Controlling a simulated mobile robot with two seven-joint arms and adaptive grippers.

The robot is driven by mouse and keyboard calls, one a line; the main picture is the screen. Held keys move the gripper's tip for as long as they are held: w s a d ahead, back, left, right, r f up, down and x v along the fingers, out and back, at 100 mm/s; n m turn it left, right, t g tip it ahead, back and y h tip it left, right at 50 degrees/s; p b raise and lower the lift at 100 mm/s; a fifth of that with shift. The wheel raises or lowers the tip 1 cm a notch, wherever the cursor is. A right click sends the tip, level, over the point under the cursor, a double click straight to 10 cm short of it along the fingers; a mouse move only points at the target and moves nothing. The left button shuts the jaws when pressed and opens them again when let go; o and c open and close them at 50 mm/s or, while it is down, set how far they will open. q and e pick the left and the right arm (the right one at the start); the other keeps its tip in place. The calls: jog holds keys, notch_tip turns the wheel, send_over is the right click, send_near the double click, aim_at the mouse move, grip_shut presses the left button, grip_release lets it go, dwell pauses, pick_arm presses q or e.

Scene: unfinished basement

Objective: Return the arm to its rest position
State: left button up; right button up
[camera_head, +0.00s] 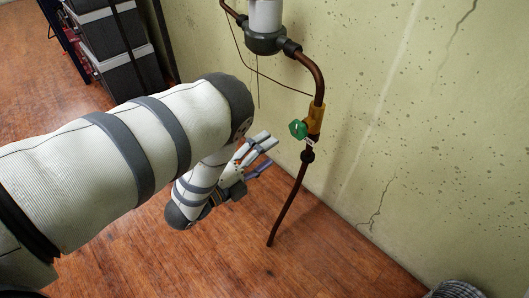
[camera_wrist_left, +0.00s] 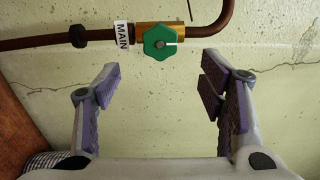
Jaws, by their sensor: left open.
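My left arm comes in from the left in the head view and bends down toward the pipe. My left gripper (camera_head: 262,155) is just left of the pipe, below the green valve handle (camera_head: 298,129). In the left wrist view, the left gripper (camera_wrist_left: 158,90) has its two purple-padded fingers wide apart with nothing between them. The green handle (camera_wrist_left: 160,42) sits on a brass valve (camera_wrist_left: 172,35) beyond the fingertips, apart from them. A white tag reading MAIN (camera_wrist_left: 122,37) is beside it. My right gripper is in neither view.
A brown pipe (camera_head: 287,208) runs down along the speckled, cracked wall (camera_head: 400,110). A grey and white fixture (camera_head: 265,35) joins its top. Grey boxes (camera_head: 105,35) on a dark rack stand at the upper left. The wooden floor (camera_head: 240,250) is clear below the arm.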

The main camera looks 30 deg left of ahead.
pick_arm(q)
jog(key=shift+s, duration=0.1)
dwell(0.3)
jog(key=s+a+f+n+g+y+p, duration=0.25)
jog(key=s+f+n+g, duration=0.25)
jog(key=s+n, duration=0.25)
jog(key=s+a+f+n+g+y+p, duration=0.1)
jog(key=s+a+f+n+g+y, duration=0.1)
jog(key=s+f+n+g+y, duration=0.5)
jog(key=s+d+r+n+g+h+p, duration=0.1)
jog(key=s+r+n+g, duration=0.2)
jog(key=s, duration=1)
jog(key=s+d+r+n+g+h+p, duration=0.1)
jog(key=s+r+n+g, duration=0.3)
jog(key=s, duration=0.9)
jog(key=shift+s+d+n+g+h, duration=0.35)
jog(key=shift+d+n+h, duration=0.2)
jog(key=shift+d+h, duration=0.1)
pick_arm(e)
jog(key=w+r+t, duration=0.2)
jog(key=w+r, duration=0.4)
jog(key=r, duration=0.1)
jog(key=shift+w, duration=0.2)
pick_arm(q)
jog(key=shift+w, duration=0.1)
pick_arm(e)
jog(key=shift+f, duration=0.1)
